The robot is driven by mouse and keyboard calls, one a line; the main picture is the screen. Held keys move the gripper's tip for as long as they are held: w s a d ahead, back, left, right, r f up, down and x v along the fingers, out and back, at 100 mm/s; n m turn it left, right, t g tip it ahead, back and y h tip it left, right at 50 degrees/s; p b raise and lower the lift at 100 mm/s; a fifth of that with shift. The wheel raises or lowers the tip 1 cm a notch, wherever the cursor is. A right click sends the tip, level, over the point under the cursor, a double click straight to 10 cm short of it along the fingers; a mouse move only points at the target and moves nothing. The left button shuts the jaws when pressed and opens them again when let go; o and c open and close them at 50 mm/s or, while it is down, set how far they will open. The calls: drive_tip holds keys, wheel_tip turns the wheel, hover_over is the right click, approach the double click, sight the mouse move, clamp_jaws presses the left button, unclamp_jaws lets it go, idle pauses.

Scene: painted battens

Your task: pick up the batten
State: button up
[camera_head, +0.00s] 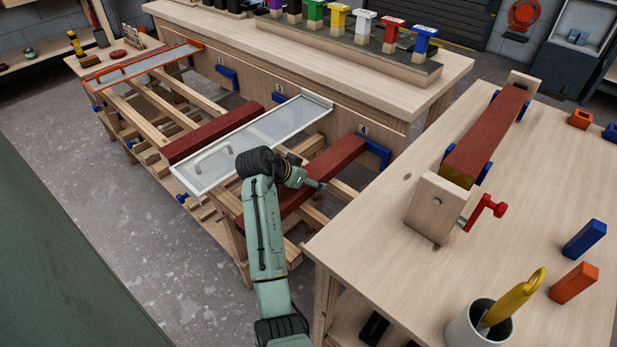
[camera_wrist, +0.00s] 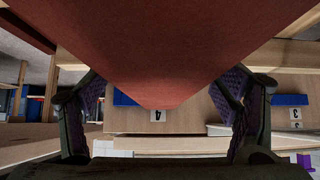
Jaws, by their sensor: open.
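A long red batten (camera_head: 335,157) lies on the low slatted rack, its far end at a blue bracket on the bench front. My gripper (camera_head: 318,185) is above and beside this batten in the head view. In the wrist view my gripper (camera_wrist: 160,100) is open, with one dark finger on each side of the red batten (camera_wrist: 160,50), which fills the upper middle. I cannot tell whether either finger touches it. A second red batten (camera_head: 213,132) lies further left on the rack. A third red batten (camera_head: 487,135) sits in a wooden holder on the right table.
A white-framed clear panel (camera_head: 250,140) with a handle lies close left of my gripper. An orange-framed panel (camera_head: 145,65) covers the rack's far left. The wooden bench (camera_head: 330,55) stands behind. The right table (camera_head: 400,200) is close on the right, with a cup (camera_head: 475,328) on it.

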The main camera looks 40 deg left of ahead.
drive_tip(key=shift+w+f, duration=0.25)
drive_tip(key=shift+f, duration=0.05)
drive_tip(key=shift+c, duration=0.3)
drive_tip(key=c, duration=1.9)
drive_tip(key=shift+r, duration=0.15)
